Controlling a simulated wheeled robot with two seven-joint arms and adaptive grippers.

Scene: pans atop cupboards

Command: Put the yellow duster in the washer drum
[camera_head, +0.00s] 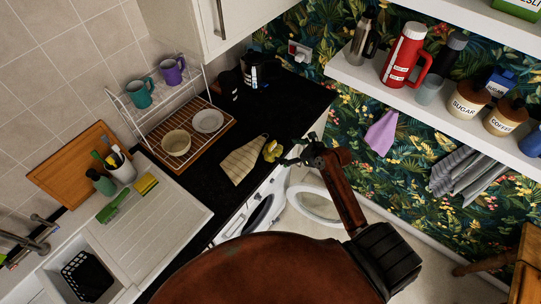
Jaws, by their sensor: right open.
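A small crumpled yellow cloth, which looks like the yellow duster (271,151), lies at the edge of the black worktop. My right gripper (291,160) is open just to the right of it; I cannot tell whether the fingers touch it. Below the worktop edge is the white washer, with its round door (315,204) swung open. The dark washer drum opening (260,214) shows partly, to the left of the door. My left gripper is not in view.
A striped beige cloth (243,160) lies left of the duster. A wooden board bears a bowl (176,143) and a plate (208,121) by a mug rack. The sink (97,267) is at lower left. A shelf (440,102) with flasks and jars juts out at upper right.

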